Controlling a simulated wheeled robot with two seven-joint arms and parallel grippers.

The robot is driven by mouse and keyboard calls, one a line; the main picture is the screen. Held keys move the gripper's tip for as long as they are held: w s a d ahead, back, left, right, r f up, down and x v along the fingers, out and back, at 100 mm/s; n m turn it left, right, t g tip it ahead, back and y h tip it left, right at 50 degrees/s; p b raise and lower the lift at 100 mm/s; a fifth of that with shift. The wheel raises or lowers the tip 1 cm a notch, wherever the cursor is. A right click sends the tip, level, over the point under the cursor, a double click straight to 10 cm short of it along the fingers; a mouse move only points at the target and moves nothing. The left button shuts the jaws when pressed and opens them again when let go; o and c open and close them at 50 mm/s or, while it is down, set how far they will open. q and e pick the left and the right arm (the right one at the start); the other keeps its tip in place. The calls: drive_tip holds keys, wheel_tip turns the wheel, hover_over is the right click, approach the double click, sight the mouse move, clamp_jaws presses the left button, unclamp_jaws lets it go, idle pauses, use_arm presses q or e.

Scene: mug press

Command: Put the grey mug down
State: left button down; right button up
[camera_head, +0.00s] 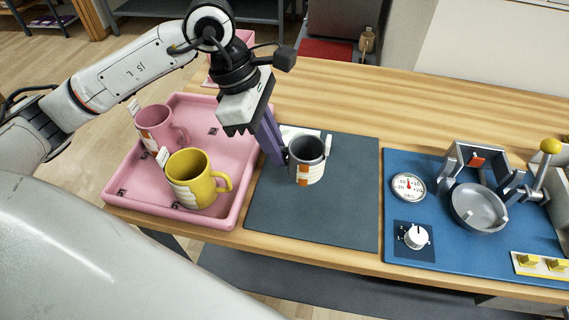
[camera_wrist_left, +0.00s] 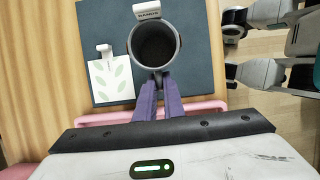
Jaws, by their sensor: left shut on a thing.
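The grey mug (camera_head: 308,165) is upright over the dark grey mat (camera_head: 345,205), near its left side; it has a dark inside and a white and orange patch on its side. My left gripper (camera_head: 283,158) comes down from the upper left, its purple fingers shut on the mug's handle side. In the left wrist view the mug (camera_wrist_left: 155,42) shows from above, with the gripper (camera_wrist_left: 159,82) at its handle. I cannot tell whether the mug's base touches the mat. My right gripper is not in view.
A pink tray (camera_head: 228,216) left of the mat holds a yellow mug (camera_head: 190,180) and a pink mug (camera_head: 157,128). A white card with green leaves (camera_wrist_left: 112,78) lies on the mat behind the mug. A blue board (camera_head: 460,255) with a press stands right. The mat's right and front are clear.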

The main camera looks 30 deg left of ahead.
use_arm(q)
drive_tip(key=shift+f, duration=2.25)
drive_tip(key=shift+f, duration=0.2)
drive_tip(key=c, duration=1.9)
unclamp_jaws()
drive_tip(key=shift+o, duration=0.2)
